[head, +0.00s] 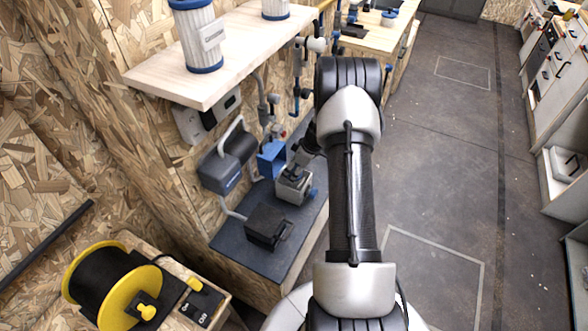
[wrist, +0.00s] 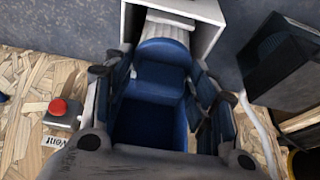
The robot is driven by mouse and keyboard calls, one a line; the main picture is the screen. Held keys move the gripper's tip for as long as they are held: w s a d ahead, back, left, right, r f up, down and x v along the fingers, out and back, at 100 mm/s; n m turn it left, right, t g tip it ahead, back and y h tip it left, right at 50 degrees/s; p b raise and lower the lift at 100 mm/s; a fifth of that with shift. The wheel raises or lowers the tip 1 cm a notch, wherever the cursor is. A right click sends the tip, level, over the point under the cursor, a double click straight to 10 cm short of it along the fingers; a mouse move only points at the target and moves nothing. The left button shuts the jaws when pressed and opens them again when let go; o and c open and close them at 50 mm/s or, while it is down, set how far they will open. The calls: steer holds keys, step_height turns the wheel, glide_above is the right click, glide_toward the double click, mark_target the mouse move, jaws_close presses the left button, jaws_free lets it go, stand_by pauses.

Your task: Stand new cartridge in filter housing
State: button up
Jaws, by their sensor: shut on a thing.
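My gripper (head: 299,160) is low over the dark bench in the head view, partly hidden by my arm. In the wrist view the gripper (wrist: 163,72) is shut on a blue-capped piece, apparently the cartridge (wrist: 163,50), with a pale part just beyond the cap. It is at the open, pale square box (wrist: 205,10), apparently the filter housing, which also shows in the head view (head: 293,189). How deep the cartridge sits, and whether it touches the bottom, is hidden. Another white pleated cartridge (head: 197,35) with blue ends stands on the wooden shelf.
A blue box (head: 270,158) is at the wall beside the housing. A black box (head: 266,226) stands on the bench (head: 240,245). The shelf (head: 150,78) overhangs the wall side. A red button (wrist: 58,107) is left in the wrist view. A yellow reel (head: 113,285) stands front left.

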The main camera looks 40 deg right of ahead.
steer(key=shift+f, duration=0.15)
steer(key=o, duration=1.5)
steer(key=shift+c, duration=0.2)
steer(key=p+v, duration=0.2)
steer(key=v, duration=1)
steer(key=shift+p, duration=0.4)
